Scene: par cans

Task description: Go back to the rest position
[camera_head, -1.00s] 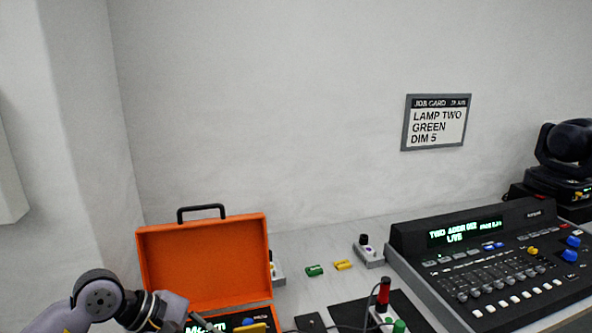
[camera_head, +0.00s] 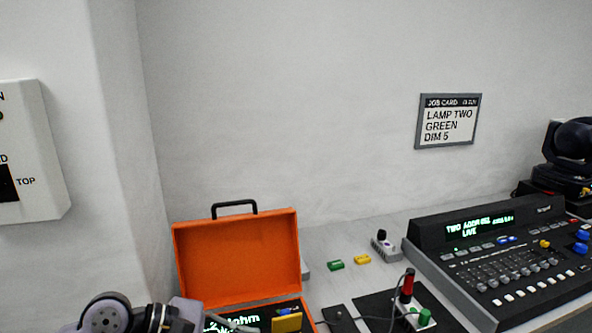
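My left arm (camera_head: 125,316) shows at the bottom left, in front of the open orange case (camera_head: 237,255). The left gripper's fingers are at the bottom edge by the case and too hidden to read. My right gripper is not in view. The case holds a meter with a lit green display (camera_head: 232,322) and a yellow piece (camera_head: 287,322). The lighting console (camera_head: 500,262) at the right has a lit display reading "TWO" and "LIVE". The job card (camera_head: 448,121) on the wall reads "LAMP TWO GREEN DIM 5".
A green block (camera_head: 335,265) and a yellow block (camera_head: 363,259) lie on the grey table. A black lamp (camera_head: 570,146) stands far right. A white wall box (camera_head: 32,150) is at left.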

